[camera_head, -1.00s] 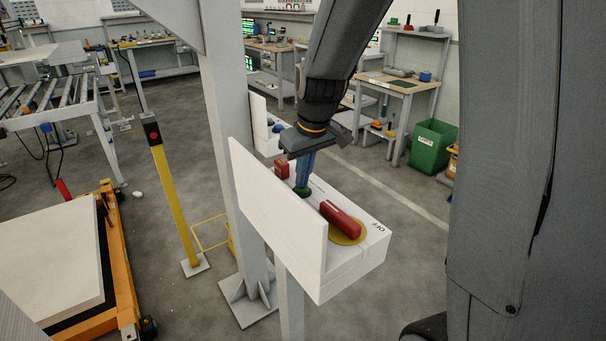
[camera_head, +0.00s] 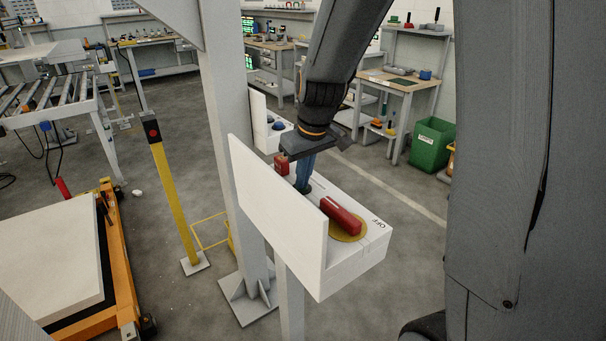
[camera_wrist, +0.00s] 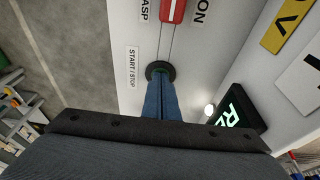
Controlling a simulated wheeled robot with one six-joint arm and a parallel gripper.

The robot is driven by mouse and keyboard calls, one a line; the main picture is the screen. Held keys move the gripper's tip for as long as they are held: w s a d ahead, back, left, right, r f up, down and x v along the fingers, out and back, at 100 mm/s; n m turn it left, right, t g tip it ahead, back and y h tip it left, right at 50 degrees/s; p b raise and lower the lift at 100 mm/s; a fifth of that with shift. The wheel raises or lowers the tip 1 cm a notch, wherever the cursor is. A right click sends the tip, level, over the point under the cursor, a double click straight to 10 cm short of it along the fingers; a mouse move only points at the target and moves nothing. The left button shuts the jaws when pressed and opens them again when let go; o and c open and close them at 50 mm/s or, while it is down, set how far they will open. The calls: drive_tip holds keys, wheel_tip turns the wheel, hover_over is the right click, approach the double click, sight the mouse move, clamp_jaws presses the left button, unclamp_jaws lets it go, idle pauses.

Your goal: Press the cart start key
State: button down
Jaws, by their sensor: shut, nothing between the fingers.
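A green round key (camera_head: 305,189) in a black collar is on top of the white control box (camera_head: 345,264), largely hidden by my fingertips. In the wrist view the black collar (camera_wrist: 160,67) is beside a START/STOP label (camera_wrist: 132,67). My gripper (camera_head: 303,187) is shut and empty, pointing down with its blue fingertips over the key. In the wrist view the fingertips (camera_wrist: 159,76) overlap the collar, apparently touching the key; how far it is pressed cannot be told.
A red handle (camera_head: 341,215) over a yellow disc and a smaller red block (camera_head: 281,165) are on the box. A white upright plate (camera_head: 280,210) edges its near left side. A grey post (camera_head: 232,140) stands behind. A lit green display (camera_wrist: 238,110) shows in the wrist view.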

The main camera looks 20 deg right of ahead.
wheel_tip(320, 180, up, 4)
drive_tip(key=p, duration=0.3)
drive_tip(key=shift+a+r, duration=0.15)
drive_tip(key=b+v, duration=0.2)
drive_tip(key=v, duration=0.7)
drive_tip(key=shift+r+b, duration=0.3)
drive_tip(key=shift+b, duration=0.05)
idle(1.0)
